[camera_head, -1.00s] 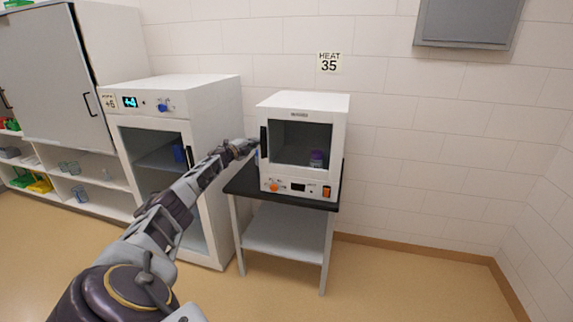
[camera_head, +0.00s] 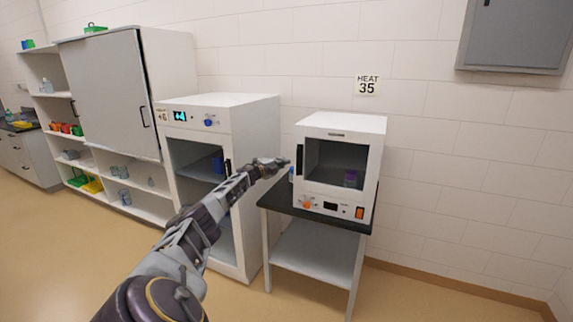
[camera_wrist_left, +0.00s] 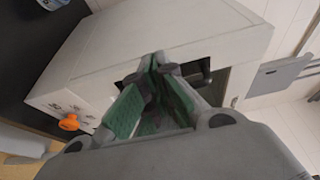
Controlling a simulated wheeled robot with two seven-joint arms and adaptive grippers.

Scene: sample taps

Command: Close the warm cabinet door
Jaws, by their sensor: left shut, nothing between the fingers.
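The warm cabinet (camera_head: 340,122) is a small white box under a "HEAT 35" sign. Its door, with a dark window (camera_head: 330,155) and a black upright handle (camera_head: 299,160) on the left edge, looks flush or nearly flush with the front; I cannot tell if it is fully shut. A purple-capped bottle shows through the window. My left gripper (camera_head: 284,162) is shut and empty, just left of the handle, seemingly apart from it. In the left wrist view its green-padded fingers (camera_wrist_left: 153,92) are in front of the white cabinet and hide part of it. My right gripper is not in view.
The cabinet stands on a dark-topped table (camera_head: 285,203). A small blue-and-white item (camera_head: 291,175) stands beside it. A taller white cabinet (camera_head: 250,125) with a glass door is close on the left, behind my arm. Floor to the right is clear.

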